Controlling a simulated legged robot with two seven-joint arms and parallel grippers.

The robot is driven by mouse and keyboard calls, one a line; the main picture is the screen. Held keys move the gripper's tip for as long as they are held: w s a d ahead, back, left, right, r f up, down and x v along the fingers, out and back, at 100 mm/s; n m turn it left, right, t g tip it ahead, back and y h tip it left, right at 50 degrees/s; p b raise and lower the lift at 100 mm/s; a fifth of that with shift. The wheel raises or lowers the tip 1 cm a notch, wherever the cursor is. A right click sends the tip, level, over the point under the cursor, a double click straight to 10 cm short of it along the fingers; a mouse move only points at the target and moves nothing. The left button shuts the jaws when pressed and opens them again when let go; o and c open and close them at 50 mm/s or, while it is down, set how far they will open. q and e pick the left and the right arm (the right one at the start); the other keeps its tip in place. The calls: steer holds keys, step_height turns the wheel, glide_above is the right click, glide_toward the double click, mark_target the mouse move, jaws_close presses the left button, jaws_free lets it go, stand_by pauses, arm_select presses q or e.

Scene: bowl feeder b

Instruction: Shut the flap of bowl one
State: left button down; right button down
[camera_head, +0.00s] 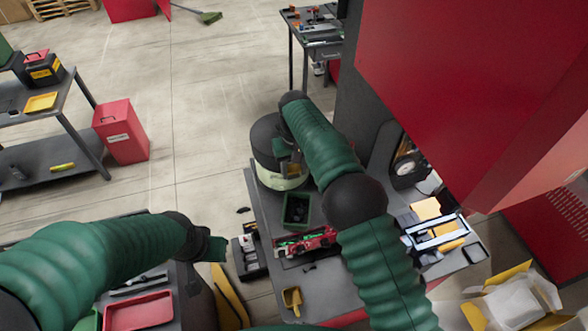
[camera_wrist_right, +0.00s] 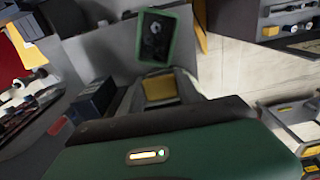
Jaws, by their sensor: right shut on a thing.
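A round dark bowl feeder with a pale base (camera_head: 268,140) stands at the far end of the grey bench; I take it for bowl one. My right arm reaches over the bench to it. My right gripper (camera_head: 289,158) is at the feeder's near right side, shut on a small part, apparently the flap, largely hidden by the hand. In the right wrist view the green hand fills the bottom, with a grey and yellow piece (camera_wrist_right: 168,88) just beyond it. My left gripper (camera_head: 214,249) hangs at lower left, away from the feeder; its fingers are unclear.
A green tray with dark parts (camera_head: 297,208) sits on the bench near the feeder, also in the wrist view (camera_wrist_right: 163,36). Red and green parts (camera_head: 305,242) and a yellow scoop (camera_head: 292,300) lie nearer. A big red cabinet (camera_head: 450,80) overhangs at right.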

steer(key=shift+f, duration=0.1)
steer(key=c, duration=1.1)
jaws_free()
steer(key=shift+o, duration=1.2)
steer(key=shift+w, duration=0.1)
arm_select(q)
steer(key=shift+w+a+f, duration=0.1)
steer(key=shift+w+f, duration=0.05)
steer(key=shift+w, duration=0.15)
arm_select(e)
steer(key=shift+w+a+f, duration=0.1)
steer(key=shift+w, duration=0.05)
